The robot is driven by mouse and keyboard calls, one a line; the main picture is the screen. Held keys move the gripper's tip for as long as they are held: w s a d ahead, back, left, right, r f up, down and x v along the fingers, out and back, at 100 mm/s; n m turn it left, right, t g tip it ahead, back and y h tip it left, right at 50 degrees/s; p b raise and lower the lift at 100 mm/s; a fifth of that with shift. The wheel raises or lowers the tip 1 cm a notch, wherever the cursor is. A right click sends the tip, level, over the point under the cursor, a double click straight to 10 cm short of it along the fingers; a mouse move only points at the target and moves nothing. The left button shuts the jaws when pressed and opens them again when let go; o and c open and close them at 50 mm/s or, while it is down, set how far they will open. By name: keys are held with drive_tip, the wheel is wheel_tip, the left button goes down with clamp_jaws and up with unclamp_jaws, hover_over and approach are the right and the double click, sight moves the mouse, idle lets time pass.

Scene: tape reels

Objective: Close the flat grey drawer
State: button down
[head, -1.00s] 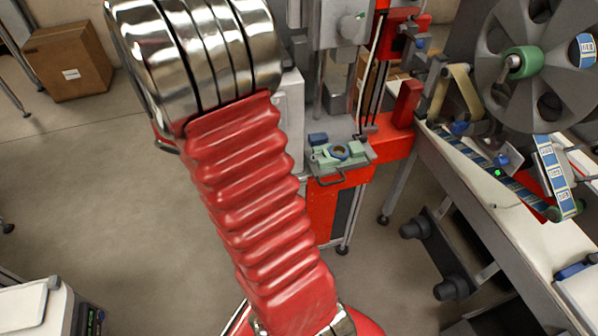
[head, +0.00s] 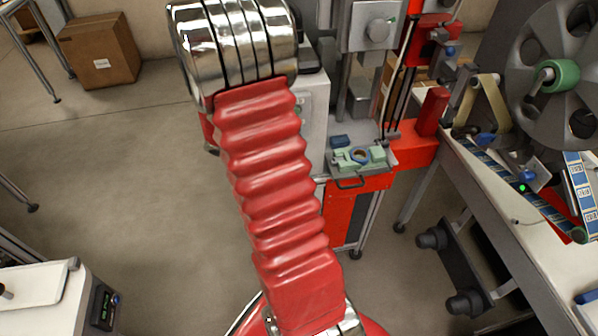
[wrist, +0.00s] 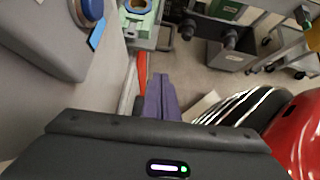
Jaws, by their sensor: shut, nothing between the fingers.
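The flat grey drawer (head: 380,166) sticks out from the front of the red machine, right of my arm in the head view. It carries a pale green fixture with a round ring and has a dark bar handle (head: 350,182) on its front. In the wrist view the drawer (wrist: 143,43) is at the top, partly cut off, with its handle (wrist: 168,38) on its right side. My gripper (wrist: 159,80) shows there as purple fingers, shut and empty, below the drawer in the picture and apart from it. My arm hides the gripper in the head view.
A grey machine housing (wrist: 45,45) with a blue knob fills the left of the wrist view. A labelling bench (head: 500,215) with a large reel (head: 535,90) stands right. A cardboard box (head: 98,50) is far left. The floor left of my arm is clear.

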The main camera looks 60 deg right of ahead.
drive_tip(key=s+d+r+x, duration=0.1)
drive_tip(key=x, duration=0.9)
drive_tip(key=shift+d, duration=0.25)
drive_tip(key=shift+s, duration=0.15)
